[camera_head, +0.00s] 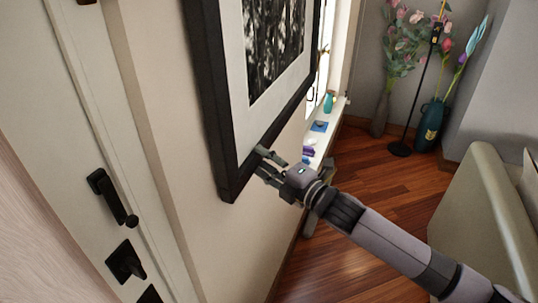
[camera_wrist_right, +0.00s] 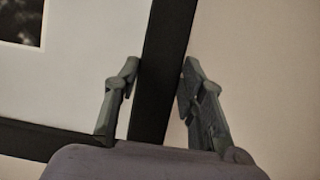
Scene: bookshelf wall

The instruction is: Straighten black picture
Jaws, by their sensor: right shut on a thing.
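The black picture (camera_head: 272,50), a black frame with a pale mat and a dark, tree-like print, hangs on the beige wall at the upper middle of the head view. It appears slanted there, and its top is cut off. My right gripper (camera_head: 261,161) is at the lower right part of the frame. In the right wrist view, the fingers of my right gripper (camera_wrist_right: 158,74) stand on either side of a black frame bar (camera_wrist_right: 164,60), one over the mat and one over the wall. It is shut on the frame. My left gripper is not in view.
A pale door with a black handle (camera_head: 112,198) is at the left. Past the picture, a window ledge (camera_head: 327,135) holds small items. Vases with flowers (camera_head: 430,125) and a black stand (camera_head: 400,149) are in the far corner. A beige sofa (camera_head: 485,215) is at the right; wooden floor lies between.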

